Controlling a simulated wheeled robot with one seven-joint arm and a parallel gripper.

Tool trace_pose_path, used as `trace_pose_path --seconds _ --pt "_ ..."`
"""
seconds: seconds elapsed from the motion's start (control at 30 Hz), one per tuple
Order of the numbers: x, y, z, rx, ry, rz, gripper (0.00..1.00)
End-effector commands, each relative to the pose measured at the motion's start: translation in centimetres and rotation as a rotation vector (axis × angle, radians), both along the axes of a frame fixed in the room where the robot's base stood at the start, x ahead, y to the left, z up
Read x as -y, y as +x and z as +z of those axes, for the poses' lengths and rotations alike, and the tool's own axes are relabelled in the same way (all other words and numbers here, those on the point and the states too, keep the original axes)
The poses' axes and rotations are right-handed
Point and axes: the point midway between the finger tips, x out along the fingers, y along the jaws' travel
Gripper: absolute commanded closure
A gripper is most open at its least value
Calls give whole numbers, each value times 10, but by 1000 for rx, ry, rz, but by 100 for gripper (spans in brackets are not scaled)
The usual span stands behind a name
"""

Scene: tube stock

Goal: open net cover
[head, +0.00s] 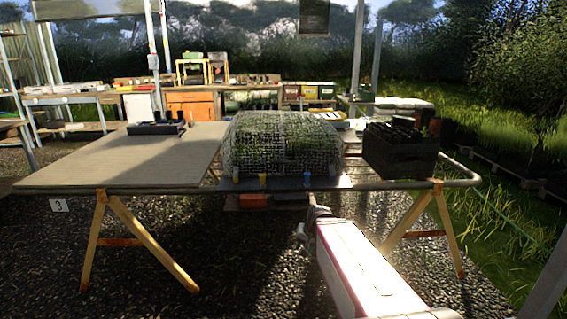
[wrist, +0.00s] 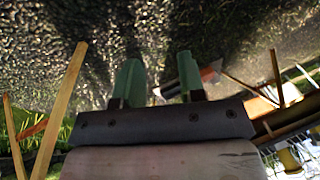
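The net cover (head: 267,143) is a pale mesh dome over green plants on the table. It is down over them and reaches the dark front board (head: 285,184). Small blue and yellow pieces (head: 263,181) sit along its front lower edge. My gripper (head: 303,230) is low in front of the table, below and slightly right of the cover, apart from it. In the wrist view my gripper (wrist: 158,78) shows two green fingers spread apart with nothing between them. The net cover cannot be made out in the wrist view.
A bare tabletop (head: 120,160) lies left of the cover, with a dark tray (head: 156,128) at its back. A black crate (head: 400,150) stands to the right. Wooden trestle legs (head: 148,240) hold the table over gravel. Orange boxes (head: 255,201) sit underneath.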

Motion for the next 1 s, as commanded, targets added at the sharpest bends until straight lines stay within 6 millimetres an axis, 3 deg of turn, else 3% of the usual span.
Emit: trace_pose_path --seconds 0.03,0.17,0.3,0.5,0.6,0.7,1.0 --pt "-8 26 15 64 74 -57 63" --pt "-26 86 66 230 306 -237 63" --pt "-32 146 135 384 586 -457 63" --pt "-21 197 213 508 899 -710 63" --pt "-15 207 233 532 983 -779 63" --pt "-12 212 240 541 1021 -810 63" --pt "-19 234 237 541 1025 -813 63"
